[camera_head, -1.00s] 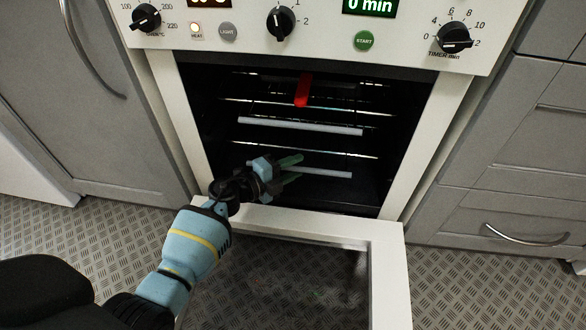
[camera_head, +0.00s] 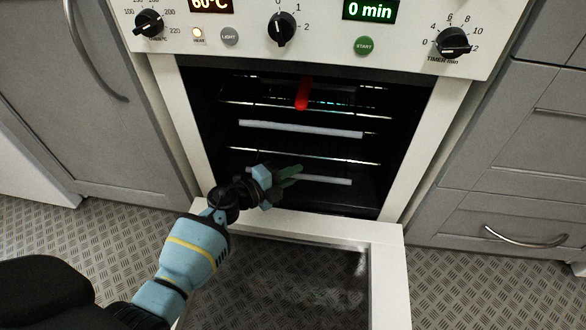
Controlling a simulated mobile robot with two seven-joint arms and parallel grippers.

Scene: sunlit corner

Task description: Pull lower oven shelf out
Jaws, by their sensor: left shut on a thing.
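The lower oven shelf shows as a light front bar (camera_head: 325,180) low inside the dark oven cavity. The upper shelf's light bar (camera_head: 300,129) lies above it. Both shelves are inside the oven. My left gripper (camera_head: 289,175) reaches in from the lower left over the open door, and its green fingers are shut on the lower shelf's bar, left of its middle. The fingers and wrist hide the bar's left part. My right gripper is not in view.
The oven door (camera_head: 391,275) is folded down open in front, with my left arm above it. A red piece (camera_head: 303,93) hangs at the top of the cavity. Grey cabinets (camera_head: 520,160) flank the oven. The control panel (camera_head: 325,30) with knobs is above.

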